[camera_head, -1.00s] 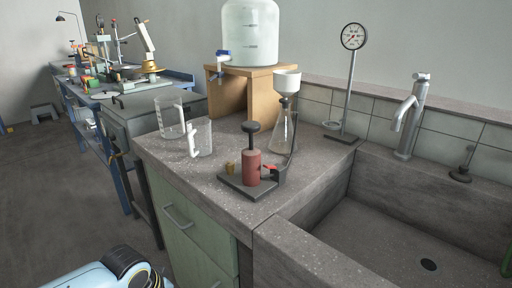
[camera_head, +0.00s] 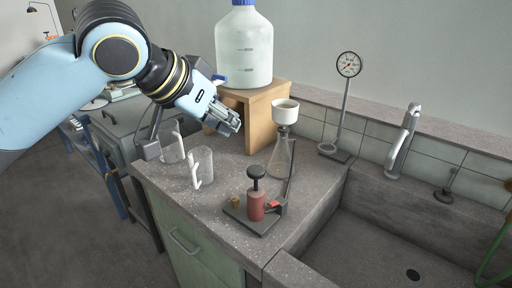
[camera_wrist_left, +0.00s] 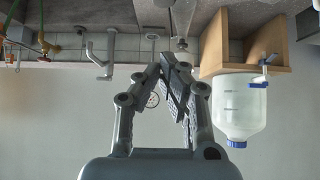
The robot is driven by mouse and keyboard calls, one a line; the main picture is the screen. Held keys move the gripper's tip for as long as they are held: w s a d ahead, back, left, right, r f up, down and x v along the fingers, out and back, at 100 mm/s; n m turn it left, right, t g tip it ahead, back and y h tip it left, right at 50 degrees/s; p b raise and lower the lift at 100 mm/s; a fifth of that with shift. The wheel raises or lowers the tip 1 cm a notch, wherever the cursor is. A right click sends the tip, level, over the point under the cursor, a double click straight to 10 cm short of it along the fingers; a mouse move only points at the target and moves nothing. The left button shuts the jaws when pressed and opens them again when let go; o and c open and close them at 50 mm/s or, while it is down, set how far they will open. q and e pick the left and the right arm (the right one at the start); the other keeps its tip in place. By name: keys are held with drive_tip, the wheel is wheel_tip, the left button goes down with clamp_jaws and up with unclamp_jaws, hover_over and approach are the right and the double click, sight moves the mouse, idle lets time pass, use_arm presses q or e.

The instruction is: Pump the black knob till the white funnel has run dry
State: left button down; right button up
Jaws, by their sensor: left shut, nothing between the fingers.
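The hand pump stands on the concrete bench, with a red body (camera_head: 256,206) on a dark base and a black knob (camera_head: 256,172) raised above it on its rod. The white funnel (camera_head: 285,112) sits on a clear conical flask (camera_head: 280,158) behind the pump; whether liquid is in the funnel cannot be told. My left gripper (camera_head: 236,126) is shut and empty, in the air in front of the wooden stand, up and left of the knob. Its closed fingers (camera_wrist_left: 178,88) also show in the left wrist view. My right gripper is out of view.
Two clear jugs (camera_head: 202,167) stand left of the pump, below my left arm. A large bottle (camera_head: 243,48) stands on the wooden stand (camera_head: 263,120). A gauge on a post (camera_head: 348,66), a tap (camera_head: 404,140) and a sink are at the right.

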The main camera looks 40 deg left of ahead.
use_arm(q)
drive_tip(key=shift+a+f, duration=0.1)
drive_tip(key=shift+a, duration=0.05)
drive_tip(key=b, duration=0.1)
hover_over(252, 173)
drive_tip(key=f, duration=0.7)
drive_tip(key=shift+w, duration=0.35)
wheel_tip(252, 173, down, 3)
drive_tip(key=shift+w+r, duration=0.1)
drive_tip(key=shift+r, duration=0.1)
drive_tip(key=shift+f, duration=0.75)
drive_tip(key=shift+f+b, duration=0.55)
drive_tip(key=shift+f, duration=1.55)
